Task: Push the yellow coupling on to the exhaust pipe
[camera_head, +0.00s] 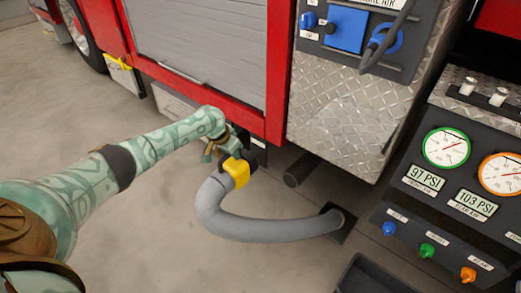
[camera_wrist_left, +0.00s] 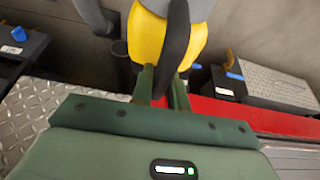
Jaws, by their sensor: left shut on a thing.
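The yellow coupling (camera_head: 238,172) is on the end of a grey hose, just in front of the truck's lower red edge. It also shows in the left wrist view (camera_wrist_left: 148,40), with a black band across it. My left gripper (camera_head: 226,150) is shut on the coupling; its fingers (camera_wrist_left: 163,88) close at the black band. A dark pipe end, which looks like the exhaust pipe (camera_head: 294,178), sticks out under the truck to the right of the coupling. A gap shows between them. The coupling's mouth is not clearly visible. My right gripper is in neither view.
The grey hose (camera_head: 250,226) curves over the floor to a dark floor fitting (camera_head: 340,222). A panel with gauges (camera_head: 446,147) and coloured knobs stands at the right. The truck's diamond-plate corner (camera_head: 345,120) overhangs the pipe.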

